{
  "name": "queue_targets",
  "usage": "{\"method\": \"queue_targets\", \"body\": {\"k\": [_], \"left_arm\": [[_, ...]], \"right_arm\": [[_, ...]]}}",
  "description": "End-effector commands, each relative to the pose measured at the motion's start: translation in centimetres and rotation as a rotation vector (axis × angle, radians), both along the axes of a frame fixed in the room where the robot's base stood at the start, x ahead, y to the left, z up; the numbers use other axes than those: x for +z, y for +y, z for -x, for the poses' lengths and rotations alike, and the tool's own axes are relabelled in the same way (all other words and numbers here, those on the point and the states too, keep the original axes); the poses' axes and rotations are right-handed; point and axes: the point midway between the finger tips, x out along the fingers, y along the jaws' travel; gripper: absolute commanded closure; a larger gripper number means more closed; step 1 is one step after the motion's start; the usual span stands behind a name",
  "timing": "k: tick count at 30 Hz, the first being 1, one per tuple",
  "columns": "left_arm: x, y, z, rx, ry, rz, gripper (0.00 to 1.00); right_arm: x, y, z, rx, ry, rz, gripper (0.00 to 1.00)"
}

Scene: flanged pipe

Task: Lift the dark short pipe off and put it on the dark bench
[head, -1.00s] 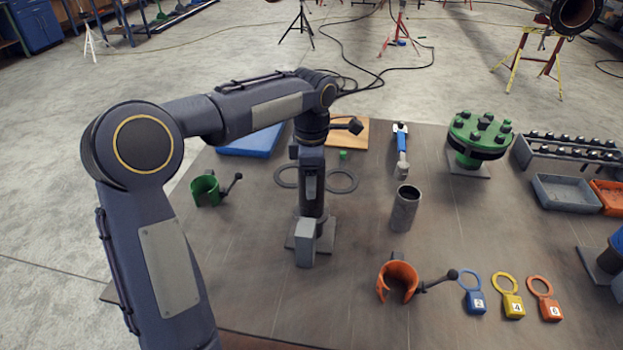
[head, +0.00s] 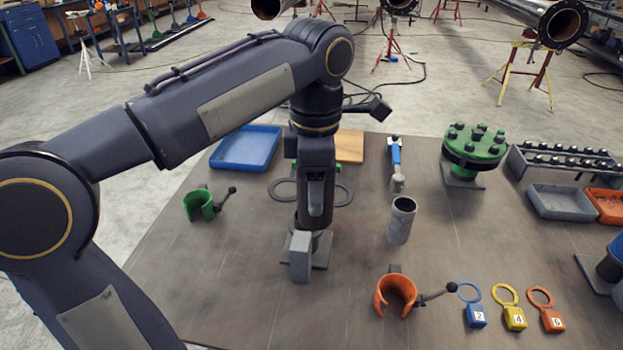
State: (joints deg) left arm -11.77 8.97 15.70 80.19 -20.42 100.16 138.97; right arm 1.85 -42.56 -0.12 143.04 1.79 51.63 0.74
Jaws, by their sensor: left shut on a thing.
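My left gripper (head: 301,258) points down at a grey square base plate (head: 322,250) on the dark bench (head: 270,300). One grey finger shows, low in front of the plate. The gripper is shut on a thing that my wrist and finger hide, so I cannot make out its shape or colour. A dark grey short pipe (head: 401,222) stands upright on the bench to the right of the gripper, open at the top and apart from it. I cannot tell whether this is the task's pipe. My right gripper is not in view.
An orange clamp (head: 397,292) and several numbered tags (head: 513,317) lie at the front. A green clamp (head: 198,205) is at left, a blue tray (head: 246,149) behind. Bare bench lies front left.

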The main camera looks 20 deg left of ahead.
Motion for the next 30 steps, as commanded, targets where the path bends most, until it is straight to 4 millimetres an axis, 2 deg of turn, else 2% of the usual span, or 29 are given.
{"method": "queue_targets", "body": {"k": [5, 16, 30], "left_arm": [[0.4, -0.4, 0.7, 0.000, -0.002, 0.000, 0.80], [0.6, -0.4, 0.6, 0.000, -0.002, 0.000, 0.80], [3.2, -0.4, 0.6, 0.000, -0.002, 0.000, 0.80]], "right_arm": [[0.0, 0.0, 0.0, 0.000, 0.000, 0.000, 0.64], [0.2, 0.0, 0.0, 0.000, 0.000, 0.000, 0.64], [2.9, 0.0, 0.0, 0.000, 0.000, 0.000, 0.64]]}}
